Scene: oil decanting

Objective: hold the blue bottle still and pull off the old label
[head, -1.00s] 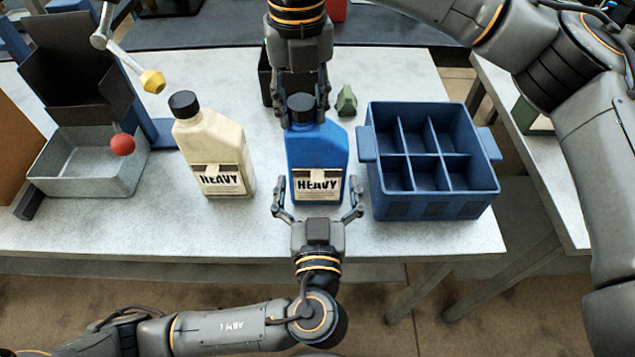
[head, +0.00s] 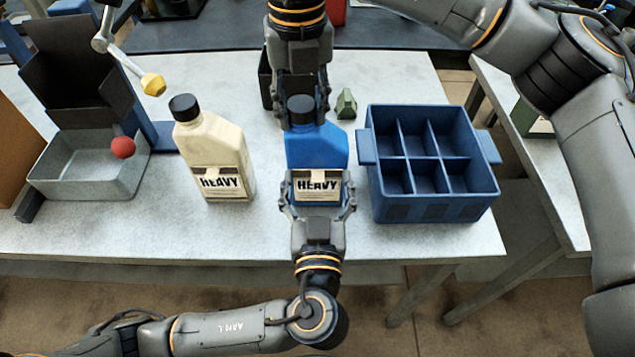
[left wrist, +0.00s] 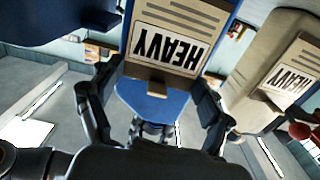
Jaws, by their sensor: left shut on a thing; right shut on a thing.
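The blue bottle (head: 317,148) stands upright on the table with a dark cap. Its label (head: 318,190), printed HEAVY with a small pale tab at its top edge, is on the front face. In the left wrist view the label (left wrist: 165,48) shows upside down, flat against the bottle (left wrist: 150,100). My left gripper (head: 317,199) is shut on the lower bottle from the front, one finger at each side of the label. My right gripper (head: 303,115) is shut on the bottle's top around the cap, from behind; its exact contact is partly hidden.
A cream bottle (head: 211,150) with a similar label stands close to the left. A blue crate (head: 430,208) with empty compartments stands close to the right. A grey tray (head: 85,180) is at far left. The table's front edge is near.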

